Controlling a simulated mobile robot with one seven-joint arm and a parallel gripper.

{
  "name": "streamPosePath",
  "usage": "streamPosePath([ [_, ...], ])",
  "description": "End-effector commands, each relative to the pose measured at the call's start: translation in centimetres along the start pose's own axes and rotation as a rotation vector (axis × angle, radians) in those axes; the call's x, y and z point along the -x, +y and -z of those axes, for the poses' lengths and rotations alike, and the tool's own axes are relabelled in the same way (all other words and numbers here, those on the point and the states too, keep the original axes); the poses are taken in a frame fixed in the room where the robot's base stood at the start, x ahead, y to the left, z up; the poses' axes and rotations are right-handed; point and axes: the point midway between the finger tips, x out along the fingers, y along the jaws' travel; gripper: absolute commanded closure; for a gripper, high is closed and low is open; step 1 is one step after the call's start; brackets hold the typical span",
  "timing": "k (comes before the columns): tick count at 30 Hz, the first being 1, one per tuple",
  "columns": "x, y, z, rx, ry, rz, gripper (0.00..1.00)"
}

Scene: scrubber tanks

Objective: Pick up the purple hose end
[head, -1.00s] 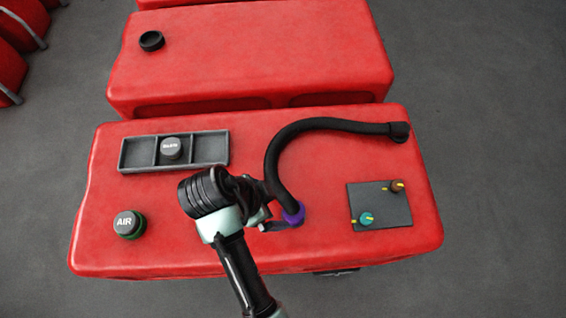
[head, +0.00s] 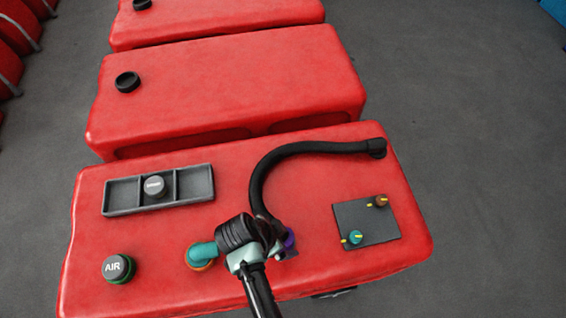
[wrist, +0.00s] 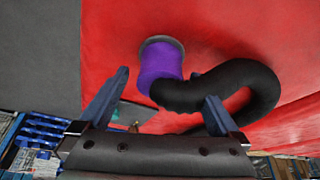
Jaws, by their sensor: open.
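The purple hose end (head: 290,239) is at the near end of a black curved hose (head: 262,180) on the red tank. In the head view my gripper (head: 282,250) is right at it and hides part of it. In the wrist view the purple end (wrist: 160,62) lies just beyond my open fingers (wrist: 168,88), with a grey rim at its far side. The black hose (wrist: 243,82) bends away to the right, past the right fingertip. Nothing is held between the fingers.
A teal elbow with an orange base (head: 201,254) stands close left of my wrist. A black AIR cap (head: 117,268), a grey three-part tray (head: 124,194) with a round cap (head: 154,187), and a dark valve plate (head: 370,226) are also on the tank.

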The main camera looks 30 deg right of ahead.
Motion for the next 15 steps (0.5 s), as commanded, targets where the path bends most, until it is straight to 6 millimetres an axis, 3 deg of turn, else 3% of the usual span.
streamPosePath([
  [4,-1.20,-0.04,-0.01,-0.001,0.000,0.000,0.02],
  [11,-1.33,-0.06,-0.01,-0.001,0.000,0.002,0.02],
  [15,-1.31,-0.06,-0.01,0.000,0.000,0.002,0.25],
])
